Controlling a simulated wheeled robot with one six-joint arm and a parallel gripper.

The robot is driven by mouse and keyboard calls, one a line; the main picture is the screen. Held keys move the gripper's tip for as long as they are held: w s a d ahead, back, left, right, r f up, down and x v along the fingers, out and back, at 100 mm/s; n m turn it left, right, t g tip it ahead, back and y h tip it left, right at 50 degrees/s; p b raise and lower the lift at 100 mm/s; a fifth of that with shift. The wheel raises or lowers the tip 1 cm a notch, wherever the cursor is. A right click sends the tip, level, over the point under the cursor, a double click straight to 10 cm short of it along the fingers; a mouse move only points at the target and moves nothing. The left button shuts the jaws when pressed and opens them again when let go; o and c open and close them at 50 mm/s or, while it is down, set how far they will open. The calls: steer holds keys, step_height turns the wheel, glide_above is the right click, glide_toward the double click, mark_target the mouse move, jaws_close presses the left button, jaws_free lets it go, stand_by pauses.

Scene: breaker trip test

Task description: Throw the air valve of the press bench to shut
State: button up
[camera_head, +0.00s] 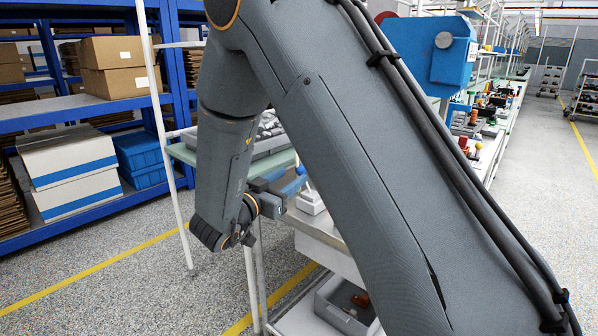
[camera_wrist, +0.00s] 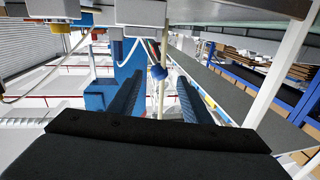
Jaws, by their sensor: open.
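My gripper (camera_head: 290,183) reaches from the left toward a small white unit (camera_head: 311,203) on the bench. This unit has a blue-tipped lever (camera_head: 301,171), which looks like the air valve's. In the wrist view my gripper (camera_wrist: 160,84) is open, with its two blue ridged fingers apart. The blue knob (camera_wrist: 158,72) shows between the fingertips on a thin pale stem. I cannot tell how far beyond the fingertips it is, or whether it touches them. The scene appears upside down in this view. My arm hides part of the bench in the head view.
A blue machine (camera_head: 425,50) stands behind my arm. Blue shelving with cartons (camera_head: 115,65) is at the left. A grey bin (camera_head: 345,305) with loose parts sits under the bench. A pale upright post (camera_head: 165,130) stands near my forearm. The floor at left is clear.

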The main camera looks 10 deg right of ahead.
mark_target(298, 172)
steer(key=x, duration=0.6)
steer(key=shift+w+d+p, duration=0.15)
steer(key=shift+d+p, duration=0.15)
steer(key=shift+p, duration=0.05)
steer(key=shift+a, duration=0.1)
jaws_close()
